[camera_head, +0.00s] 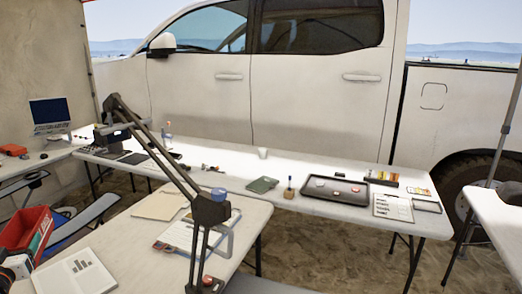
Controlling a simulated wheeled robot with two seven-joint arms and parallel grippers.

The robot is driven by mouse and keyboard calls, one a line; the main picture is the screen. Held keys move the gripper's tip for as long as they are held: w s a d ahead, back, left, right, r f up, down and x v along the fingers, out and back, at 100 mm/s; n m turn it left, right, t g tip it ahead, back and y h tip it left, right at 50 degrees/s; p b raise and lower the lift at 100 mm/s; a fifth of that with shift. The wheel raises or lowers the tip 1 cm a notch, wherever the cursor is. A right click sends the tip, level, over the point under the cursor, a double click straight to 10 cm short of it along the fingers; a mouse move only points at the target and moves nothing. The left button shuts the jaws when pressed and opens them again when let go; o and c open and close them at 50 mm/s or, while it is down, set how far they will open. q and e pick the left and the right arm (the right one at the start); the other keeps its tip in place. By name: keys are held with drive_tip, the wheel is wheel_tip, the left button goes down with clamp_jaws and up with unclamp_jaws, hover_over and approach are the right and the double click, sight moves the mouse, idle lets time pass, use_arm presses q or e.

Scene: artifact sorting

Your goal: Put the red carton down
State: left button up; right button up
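The red carton (23,227) is at the lower left of the head view, beside the near table's left end. It looks tilted, with white marking on its right side. A black and white part with a bit of orange (16,264), which may be my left gripper or wrist, is just below and in front of the carton. No fingertips show there, so I cannot tell whether it grips the carton. What lies under the carton is hidden. My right gripper is not in view.
The long back table (240,168) carries a black tray (335,190) and small items. A red item (13,150) lies on the left table.

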use_arm(q)
drive_tip(key=s+d+f+m+t+h, duration=0.1)
drive_tip(key=d+f+m+h, duration=0.15)
drive_tip(key=d, duration=0.45)
drive_tip(key=s+d+f+m+h, duration=0.1)
drive_tip(key=s+d+f+h, duration=0.1)
drive_tip(key=d+f+h, duration=0.3)
drive_tip(key=s+d+f, duration=0.1)
drive_tip(key=s+d, duration=0.7)
drive_tip(key=d, duration=0.6)
drive_tip(key=s+d+f+m, duration=0.1)
drive_tip(key=s+d, duration=0.7)
drive_tip(key=d, duration=0.5)
drive_tip(key=shift+d+t, duration=0.3)
drive_tip(key=shift+d, duration=0.1)
drive_tip(key=shift+m, duration=0.25)
